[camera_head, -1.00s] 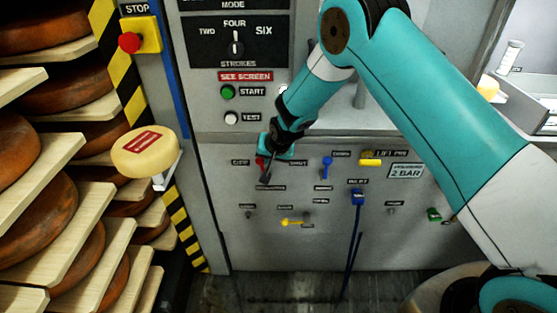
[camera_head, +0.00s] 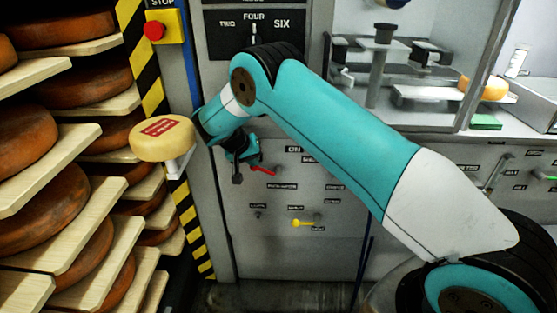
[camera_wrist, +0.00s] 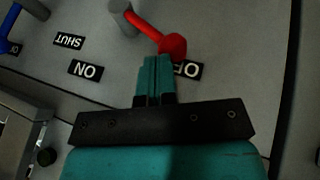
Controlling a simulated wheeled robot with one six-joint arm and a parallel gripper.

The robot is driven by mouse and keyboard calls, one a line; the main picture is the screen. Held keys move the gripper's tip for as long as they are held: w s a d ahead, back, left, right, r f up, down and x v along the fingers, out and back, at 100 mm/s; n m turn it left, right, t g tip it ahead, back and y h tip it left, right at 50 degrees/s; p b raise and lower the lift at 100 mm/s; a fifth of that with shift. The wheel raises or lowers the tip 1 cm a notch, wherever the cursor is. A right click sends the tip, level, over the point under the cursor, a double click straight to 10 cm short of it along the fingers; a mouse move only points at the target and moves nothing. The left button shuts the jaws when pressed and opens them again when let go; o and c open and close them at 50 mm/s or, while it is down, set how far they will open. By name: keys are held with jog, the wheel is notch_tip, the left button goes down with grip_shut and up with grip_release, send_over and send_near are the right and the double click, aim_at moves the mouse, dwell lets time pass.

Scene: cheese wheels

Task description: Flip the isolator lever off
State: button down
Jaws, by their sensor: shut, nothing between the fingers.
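The red isolator lever (camera_head: 264,170) is on the grey machine panel, left of the ON label (camera_head: 294,149). In the wrist view the lever (camera_wrist: 153,32) runs from a grey pivot (camera_wrist: 122,14) to a red tip beside the OFF label (camera_wrist: 188,70), which is partly covered. The ON label (camera_wrist: 87,70) is on the other side. My gripper (camera_head: 238,172) is just left of the lever in the head view. In the wrist view my gripper (camera_wrist: 155,62) is shut and empty, its tips close to the lever's red end; I cannot tell whether they touch.
A cheese wheel (camera_head: 163,138) sits on a small bracket left of my gripper. Racks of cheeses fill the left side. A yellow lever (camera_head: 303,223) is lower on the panel. A blue handle (camera_wrist: 10,32) is at the wrist view's left.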

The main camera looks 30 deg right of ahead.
jog(key=shift+w+a+f+b, duration=0.2)
jog(key=shift+a+f+b, duration=0.2)
jog(key=shift+f, duration=0.1)
jog(key=shift+w+a+f+b, duration=0.2)
jog(key=shift+a+f+b, duration=0.1)
jog(key=shift+f+b, duration=0.15)
jog(key=shift+a, duration=0.1)
jog(key=v, duration=0.7)
jog(key=shift+r+b, duration=0.2)
jog(key=shift+b, duration=0.25)
jog(key=shift+a, duration=0.1)
